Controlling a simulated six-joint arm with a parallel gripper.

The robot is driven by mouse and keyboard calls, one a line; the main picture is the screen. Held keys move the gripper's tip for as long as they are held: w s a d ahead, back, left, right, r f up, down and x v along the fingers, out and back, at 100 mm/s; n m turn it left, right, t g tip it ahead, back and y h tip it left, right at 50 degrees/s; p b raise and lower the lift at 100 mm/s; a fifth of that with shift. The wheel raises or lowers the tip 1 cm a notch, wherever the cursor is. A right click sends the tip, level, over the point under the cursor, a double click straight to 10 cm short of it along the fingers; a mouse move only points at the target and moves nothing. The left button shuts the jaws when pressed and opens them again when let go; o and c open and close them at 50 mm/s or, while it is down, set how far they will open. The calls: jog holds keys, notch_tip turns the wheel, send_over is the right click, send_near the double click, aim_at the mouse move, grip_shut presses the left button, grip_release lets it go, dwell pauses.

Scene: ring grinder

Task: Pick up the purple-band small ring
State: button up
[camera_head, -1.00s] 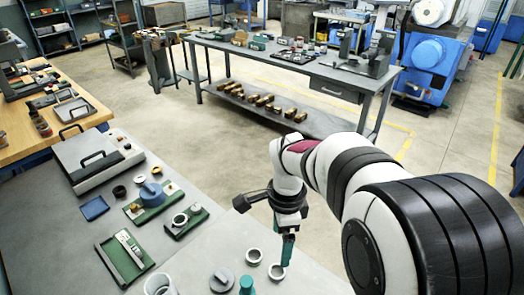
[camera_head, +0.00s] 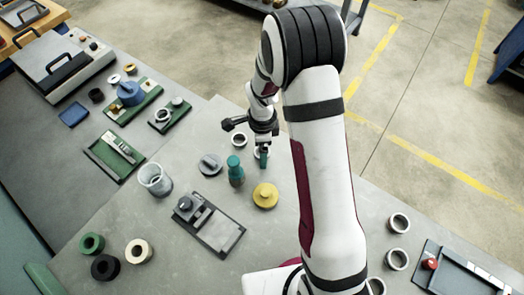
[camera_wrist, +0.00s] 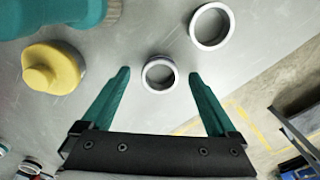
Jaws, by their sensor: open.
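A small metallic ring (camera_wrist: 158,74) with a faint purplish tint on its outer wall lies flat on the grey table. In the wrist view it sits between the spread green fingertips of my gripper (camera_wrist: 158,75), with a gap on both sides. In the head view my gripper (camera_head: 263,157) points down at this ring, partly hiding it. My gripper is open and holds nothing. A second, larger-looking ring (camera_wrist: 211,26) lies close by, beyond the fingertips; it also shows in the head view (camera_head: 239,140). Band colours are hard to make out in the head view.
A teal bottle (camera_head: 236,172) and a yellow knobbed disc (camera_head: 265,195) stand near my gripper. A grey knobbed disc (camera_head: 210,164), a clear cup (camera_head: 155,179) and a dark plate fixture (camera_head: 210,224) lie left. Several rings (camera_head: 398,222) lie right. The table edge is close.

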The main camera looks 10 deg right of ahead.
jog(key=shift+f, duration=0.2)
jog(key=shift+c, duration=0.2)
grip_shut()
jog(key=shift+r, duration=0.15)
